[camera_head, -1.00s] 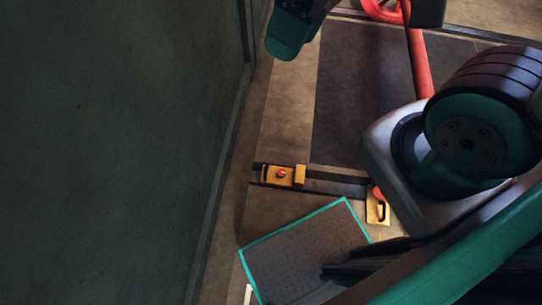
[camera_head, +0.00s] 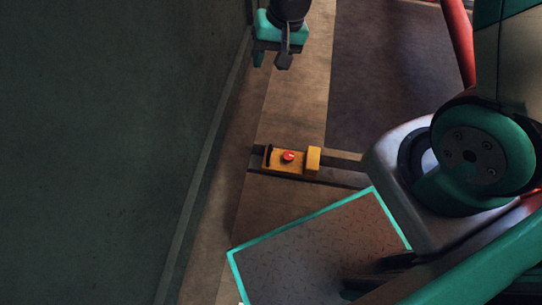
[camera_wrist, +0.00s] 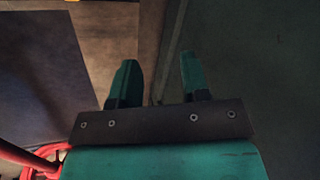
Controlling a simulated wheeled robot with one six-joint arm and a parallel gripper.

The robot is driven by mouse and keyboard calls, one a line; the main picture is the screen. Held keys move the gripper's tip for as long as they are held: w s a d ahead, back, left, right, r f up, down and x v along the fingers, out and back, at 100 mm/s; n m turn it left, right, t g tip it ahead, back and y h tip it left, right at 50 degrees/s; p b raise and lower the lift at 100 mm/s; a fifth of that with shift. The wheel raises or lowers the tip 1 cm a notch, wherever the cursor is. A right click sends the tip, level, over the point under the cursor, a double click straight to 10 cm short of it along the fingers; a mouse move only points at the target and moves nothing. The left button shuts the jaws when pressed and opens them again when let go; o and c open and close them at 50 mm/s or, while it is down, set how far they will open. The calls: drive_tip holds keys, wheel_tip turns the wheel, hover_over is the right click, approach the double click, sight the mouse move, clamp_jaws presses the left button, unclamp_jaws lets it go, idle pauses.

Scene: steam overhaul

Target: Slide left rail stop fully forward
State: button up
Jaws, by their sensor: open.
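The yellow rail stop (camera_head: 275,158) with a red knob (camera_head: 289,156) sits at the left end of a dark floor rail (camera_head: 342,164) in the head view.
A dark green wall (camera_head: 110,130) runs along the left, close to my gripper. A teal-edged grey panel (camera_head: 320,250) lies below the rail. A red pipe (camera_head: 458,40) stands at upper right. Bare brown floor (camera_head: 300,95) lies between gripper and rail stop.

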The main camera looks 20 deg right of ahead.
sight(270, 146)
drive_tip(key=w+f+m+b, duration=0.1)
drive_tip(key=f+b, duration=0.6)
drive_tip(key=f, duration=0.8)
drive_tip(key=w+d+f+m+b, duration=0.1)
drive_tip(key=f+b, duration=0.7)
drive_tip(key=f, duration=0.8)
drive_tip(key=w+d+f+m+h+b, duration=0.1)
drive_tip(key=f+b, duration=0.7)
drive_tip(key=f, duration=0.8)
drive_tip(key=shift+w+f+m, duration=0.1)
drive_tip(key=shift+w+m, duration=0.4)
drive_tip(key=shift+w, duration=0.05)
drive_tip(key=shift+c, duration=0.3)
clamp_jaws()
